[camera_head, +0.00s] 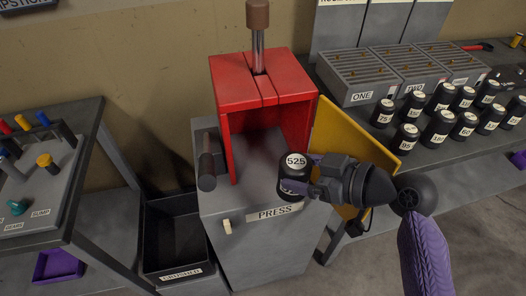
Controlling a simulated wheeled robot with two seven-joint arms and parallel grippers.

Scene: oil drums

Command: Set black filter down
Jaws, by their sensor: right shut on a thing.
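A black filter (294,184) with a white top marked 525 is upright at the front edge of the grey press stand (241,207), in front of the open red press frame (265,87). My right gripper (312,178) comes in from the right and is shut on the filter's side. I cannot tell whether the filter's base touches the stand top. My left gripper is not in view.
A yellow door (350,134) stands open right of the press, behind my right arm. Several black filters (438,129) stand on the right bench by grey boxes. A dark crushed bin (176,240) sits left of the stand. The left table (60,190) holds coloured-handled tools.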

